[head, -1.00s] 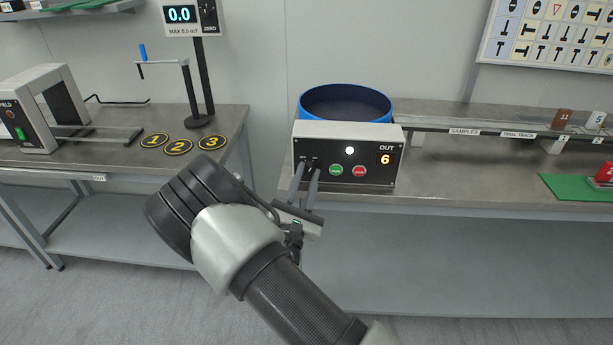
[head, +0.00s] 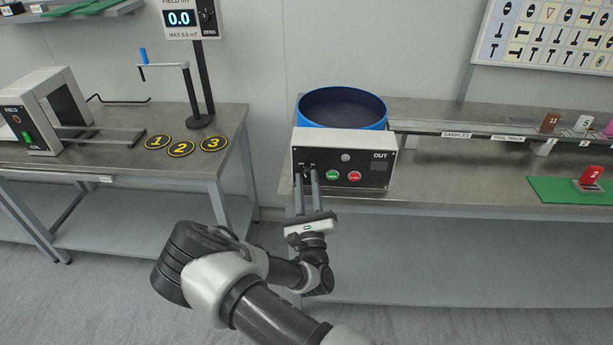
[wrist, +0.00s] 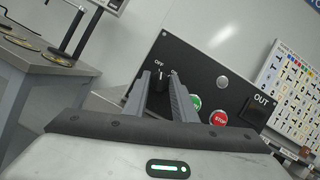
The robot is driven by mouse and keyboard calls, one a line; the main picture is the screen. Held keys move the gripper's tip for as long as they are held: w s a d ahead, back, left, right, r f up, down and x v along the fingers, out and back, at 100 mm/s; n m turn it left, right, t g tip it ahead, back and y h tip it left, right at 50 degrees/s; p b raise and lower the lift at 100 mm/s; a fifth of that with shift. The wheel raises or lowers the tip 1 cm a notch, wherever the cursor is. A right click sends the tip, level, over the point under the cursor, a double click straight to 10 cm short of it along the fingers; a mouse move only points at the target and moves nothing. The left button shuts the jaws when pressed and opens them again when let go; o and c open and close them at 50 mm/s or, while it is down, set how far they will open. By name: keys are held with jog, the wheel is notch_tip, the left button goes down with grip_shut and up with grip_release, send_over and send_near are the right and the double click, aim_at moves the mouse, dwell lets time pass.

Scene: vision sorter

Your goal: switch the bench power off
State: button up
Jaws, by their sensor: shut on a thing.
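The control box (head: 343,140) stands at the front edge of the right bench, with a black front panel. My gripper (head: 307,178) is at the left of that panel, its two fingers shut on the power switch, which is mostly hidden between them. In the wrist view the fingers (wrist: 162,98) reach to the panel just below an OFF label (wrist: 160,63). The round lamp (head: 346,157) is grey and unlit. The OUT display (head: 380,167) is dark and also shows blank in the wrist view (wrist: 255,112).
A green button (head: 332,175) and a red STOP button (head: 355,176) sit close right of my fingers. A blue round bowl (head: 343,122) stands behind the box. A red piece (head: 590,174) is on a green mat (head: 550,190) at right. A gap separates the benches.

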jog(key=shift+n+g+y+p, duration=0.3)
jog(key=shift+n+y+p, duration=0.25)
jog(key=shift+n, duration=0.55)
jog(key=shift+d, duration=0.1)
jog(key=o, duration=1)
jog(key=shift+s, duration=0.15)
jog(key=v, duration=1.7)
jog(key=shift+s+f, duration=0.1)
